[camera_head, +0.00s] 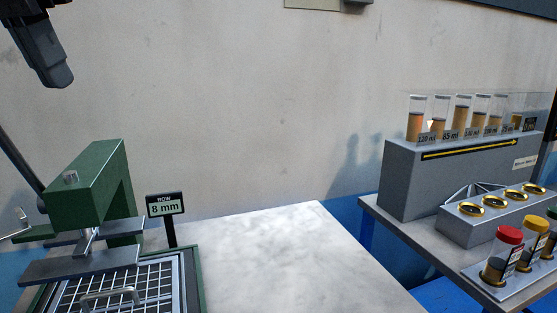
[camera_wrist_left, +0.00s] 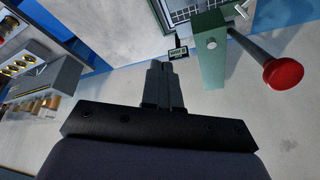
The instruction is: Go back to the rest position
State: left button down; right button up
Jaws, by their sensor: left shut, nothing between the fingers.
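My left gripper (camera_head: 50,68) hangs in the air at the top left of the head view, above the green press. In the left wrist view the left gripper (camera_wrist_left: 160,68) has its fingers together with nothing between them. The green press (camera_head: 88,182) stands at the left with flat grey plates, over a sieve grid (camera_head: 150,284) in a green frame. The press also shows in the left wrist view (camera_wrist_left: 208,62), with a red-knobbed lever (camera_wrist_left: 283,73) beside it. My right gripper is in neither view.
A sign reading 8 mm (camera_head: 165,205) stands behind the sieve. The pale table (camera_head: 290,250) is clear in the middle. At the right, a grey rack (camera_head: 440,170) holds several tubes of brown grains. Jars, one with a red lid (camera_head: 509,236), stand in front of it.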

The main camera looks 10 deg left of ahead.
pick_arm(q)
jog(key=w+d+f+m, duration=0.2)
jog(key=w+d+f, duration=0.2)
jog(key=f, duration=0.5)
jog(key=w+d+f+m, duration=0.3)
jog(key=w+d+f, duration=0.2)
jog(key=f, duration=0.4)
jog(key=s+d+f+m+h, duration=0.2)
jog(key=d+f, duration=0.4)
jog(key=f, duration=0.4)
jog(key=s+d+f+m+h, duration=0.15)
jog(key=d+f, duration=0.35)
jog(key=f, duration=0.6)
jog(key=s+f+n+h, duration=0.1)
jog(key=s+f+n, duration=0.2)
jog(key=s+f, duration=0.55)
jog(key=s+a+f+n+y, duration=0.4)
jog(key=s+a+f, duration=0.5)
jog(key=s+a, duration=0.35)
jog(key=w+d+f+t+h, duration=0.2)
jog(key=w+d+f+t, duration=0.1)
jog(key=w+f+t, duration=0.3)
jog(key=shift+f, duration=1.4)
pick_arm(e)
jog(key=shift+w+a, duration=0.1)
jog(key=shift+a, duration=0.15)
